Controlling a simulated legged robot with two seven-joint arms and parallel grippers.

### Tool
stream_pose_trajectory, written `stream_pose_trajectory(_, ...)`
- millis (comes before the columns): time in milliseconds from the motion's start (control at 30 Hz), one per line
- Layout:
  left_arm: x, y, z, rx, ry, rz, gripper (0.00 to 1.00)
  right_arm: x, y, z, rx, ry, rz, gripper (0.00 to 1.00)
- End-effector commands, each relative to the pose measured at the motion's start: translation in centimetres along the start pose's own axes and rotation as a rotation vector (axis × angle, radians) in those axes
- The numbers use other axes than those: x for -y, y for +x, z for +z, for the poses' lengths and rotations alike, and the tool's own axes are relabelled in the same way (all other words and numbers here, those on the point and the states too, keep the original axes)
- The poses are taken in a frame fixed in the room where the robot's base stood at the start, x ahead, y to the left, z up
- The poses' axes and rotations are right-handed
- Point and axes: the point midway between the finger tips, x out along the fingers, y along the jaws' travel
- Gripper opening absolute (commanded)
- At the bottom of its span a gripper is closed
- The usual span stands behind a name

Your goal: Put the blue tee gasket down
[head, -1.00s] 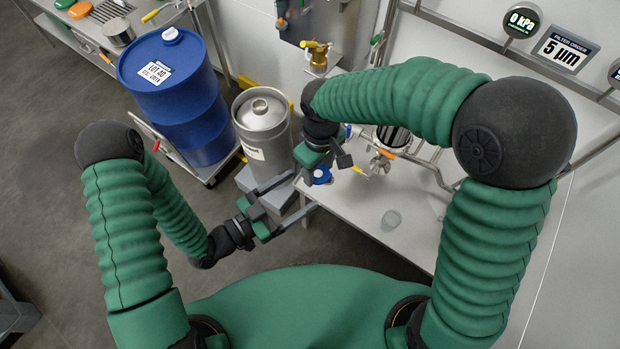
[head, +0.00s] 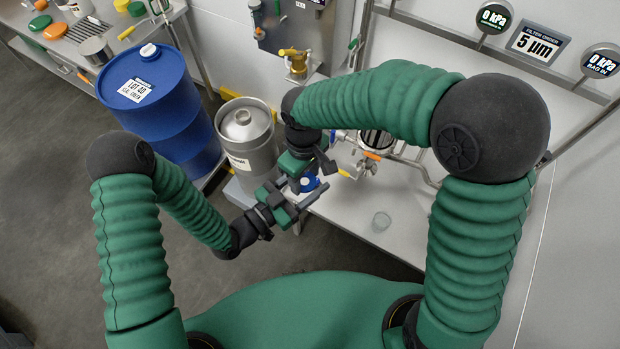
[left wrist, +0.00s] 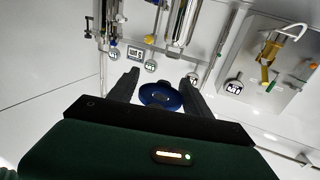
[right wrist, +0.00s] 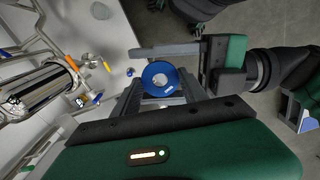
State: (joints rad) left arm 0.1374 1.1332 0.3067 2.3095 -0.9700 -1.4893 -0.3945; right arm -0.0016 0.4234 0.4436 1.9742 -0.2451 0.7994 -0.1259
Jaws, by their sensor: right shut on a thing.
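The blue tee gasket (head: 309,183) is a blue ring with a pale centre, held above the floor gap beside the bench. My right gripper (head: 305,178) is shut on it; in the right wrist view the ring (right wrist: 161,79) sits at the fingertips. My left gripper (head: 303,187) is open and close to the gasket. In the left wrist view the gasket (left wrist: 160,97) appears between its two spread fingers. One left finger passes near the ring in the right wrist view. I cannot tell whether the left fingers touch it.
A white bench (head: 345,215) with a clear cup (head: 381,221) lies to the right. A steel filter housing with pipes (head: 372,148) stands at its back. A steel canister (head: 246,135) and a blue drum (head: 165,115) stand to the left.

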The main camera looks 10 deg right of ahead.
Motion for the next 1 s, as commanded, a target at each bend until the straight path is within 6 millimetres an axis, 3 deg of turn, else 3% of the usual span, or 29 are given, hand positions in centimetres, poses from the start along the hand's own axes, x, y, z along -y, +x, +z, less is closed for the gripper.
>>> stream_pose_trajectory(33, -0.3, 0.0, -0.1, -0.003, -0.002, 0.008, 0.4, -0.1, -0.1, -0.2, -0.008, 0.001, 0.003, 0.02)
stream_pose_trajectory(200, -0.5, 0.1, -0.1, -0.004, -0.003, 0.013, 0.17, -0.2, -0.1, -0.4, -0.013, 0.001, 0.004, 0.02)
stream_pose_trajectory(233, -0.6, 0.1, -0.2, -0.004, -0.004, 0.014, 0.15, -0.2, -0.1, -0.4, -0.013, 0.001, 0.004, 0.52)
stream_pose_trajectory(400, -0.5, 0.0, -0.1, -0.003, -0.004, 0.012, 0.15, -0.2, -0.1, -0.4, -0.012, 0.001, 0.004, 0.74)
stream_pose_trajectory(833, -0.3, 0.0, -0.1, -0.002, -0.002, 0.008, 0.15, -0.1, -0.2, -0.2, -0.008, 0.001, 0.003, 0.76)
stream_pose_trajectory(1000, -0.3, 0.0, -0.1, -0.002, -0.002, 0.007, 0.15, -0.2, -2.5, -0.4, -0.013, 0.003, 0.007, 0.76)
